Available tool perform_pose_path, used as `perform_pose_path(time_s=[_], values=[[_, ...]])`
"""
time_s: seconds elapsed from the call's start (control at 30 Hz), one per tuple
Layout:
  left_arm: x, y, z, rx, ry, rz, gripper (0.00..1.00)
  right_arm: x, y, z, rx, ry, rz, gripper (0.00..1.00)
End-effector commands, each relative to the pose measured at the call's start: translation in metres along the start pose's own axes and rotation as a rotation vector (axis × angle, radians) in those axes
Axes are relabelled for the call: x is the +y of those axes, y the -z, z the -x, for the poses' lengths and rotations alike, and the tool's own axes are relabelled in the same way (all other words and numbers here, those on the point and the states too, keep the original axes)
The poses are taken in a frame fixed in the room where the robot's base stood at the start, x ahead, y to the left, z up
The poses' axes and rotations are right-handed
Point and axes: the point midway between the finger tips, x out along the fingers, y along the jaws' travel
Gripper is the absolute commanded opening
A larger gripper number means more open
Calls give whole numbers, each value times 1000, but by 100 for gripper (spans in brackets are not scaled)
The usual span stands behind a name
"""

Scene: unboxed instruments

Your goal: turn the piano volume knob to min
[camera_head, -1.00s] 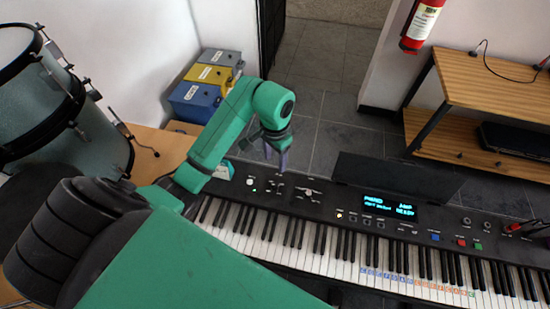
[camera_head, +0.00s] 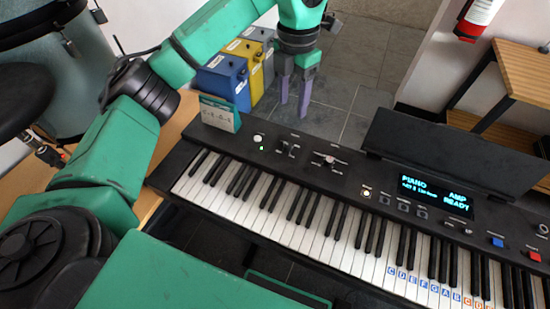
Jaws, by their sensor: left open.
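The piano (camera_head: 330,219) has a black control panel along its back edge. A small white round knob (camera_head: 258,137) with a green light below it sits at the panel's left end. Its label is too small to read, so I cannot tell for certain that it is the volume knob. My left gripper (camera_head: 293,92) points down with its two purple fingers apart and nothing between them. It appears above and behind the panel's back edge, up and to the right of the white knob, touching nothing. My right gripper is out of view.
A lit display (camera_head: 433,198) and a dark upright panel (camera_head: 455,160) are at the piano's right. A small green-framed card (camera_head: 220,113) stands at its left end. Blue and yellow boxes (camera_head: 222,78) are behind. A drum stands at left and a wooden shelf (camera_head: 525,75) at right.

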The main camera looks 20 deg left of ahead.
Motion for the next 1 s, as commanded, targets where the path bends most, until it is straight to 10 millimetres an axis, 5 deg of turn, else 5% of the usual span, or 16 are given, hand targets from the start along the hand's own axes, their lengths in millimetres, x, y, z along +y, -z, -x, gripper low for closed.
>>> perform_pose_path(time_s=[0.23, 0.7, 1.0], values=[[1, 1, -18, 8, 1, -95, 59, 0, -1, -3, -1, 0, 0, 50], [1, 1, -130, 5, 0, -91, 59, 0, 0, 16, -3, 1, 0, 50], [1, 1, -143, 2, -2, -92, 59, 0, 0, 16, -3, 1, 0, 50]])
